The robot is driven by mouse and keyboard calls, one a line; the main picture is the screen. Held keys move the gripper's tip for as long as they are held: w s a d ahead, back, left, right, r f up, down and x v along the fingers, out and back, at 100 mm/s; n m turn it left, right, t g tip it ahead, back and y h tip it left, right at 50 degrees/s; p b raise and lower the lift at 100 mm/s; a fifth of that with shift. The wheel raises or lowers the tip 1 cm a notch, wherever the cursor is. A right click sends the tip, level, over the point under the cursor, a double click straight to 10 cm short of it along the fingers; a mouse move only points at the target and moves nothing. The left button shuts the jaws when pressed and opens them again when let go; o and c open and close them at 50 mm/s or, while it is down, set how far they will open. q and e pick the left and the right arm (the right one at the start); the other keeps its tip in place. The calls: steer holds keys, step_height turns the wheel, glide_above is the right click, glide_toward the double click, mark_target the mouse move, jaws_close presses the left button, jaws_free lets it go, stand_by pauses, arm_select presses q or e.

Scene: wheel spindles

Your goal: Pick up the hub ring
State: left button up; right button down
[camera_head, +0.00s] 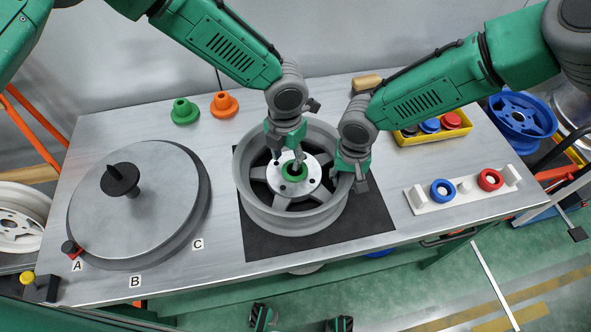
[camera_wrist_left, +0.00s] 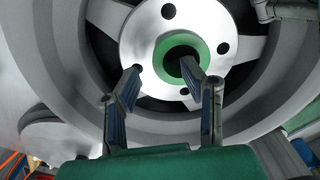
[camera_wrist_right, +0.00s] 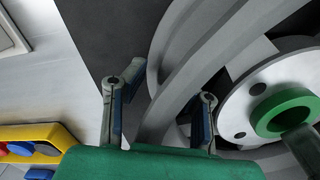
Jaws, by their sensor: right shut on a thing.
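A green hub ring (camera_head: 294,172) sits at the centre of the grey wheel (camera_head: 262,210), which lies flat on a black mat (camera_head: 372,218). The ring also shows in the left wrist view (camera_wrist_left: 163,52). My left gripper (camera_head: 286,157) points down just above the ring, fingers apart; one fingertip overlaps the ring's hole in the left wrist view, and contact cannot be told. My right gripper (camera_head: 352,184) is shut on the wheel's rim at the right side, a finger on each side of the rim wall in the right wrist view (camera_wrist_right: 165,85).
A green flanged piece (camera_head: 185,111) and an orange one (camera_head: 224,104) stand at the back. A grey disc with a black knob (camera_head: 140,205) fills the left. A white holder (camera_head: 462,190) with blue and red rings and a yellow bin (camera_head: 436,135) are at right.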

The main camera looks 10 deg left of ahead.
mark_target(287, 166)
arm_select(q)
steer(key=shift+f, duration=1.45)
arm_select(e)
steer(key=shift+a+r, duration=0.1)
steer(key=shift+a, duration=0.05)
arm_select(q)
steer(key=shift+s, duration=0.1)
steer(key=c, duration=0.7)
arm_select(e)
steer(key=shift+w, duration=0.1)
arm_select(q)
steer(key=shift+d+r, duration=0.1)
steer(key=shift+r, duration=0.4)
jaws_close()
step_height(287, 166, up, 9)
steer(key=shift+r, duration=0.1)
arm_select(e)
steer(key=c, duration=1.2)
jaws_free()
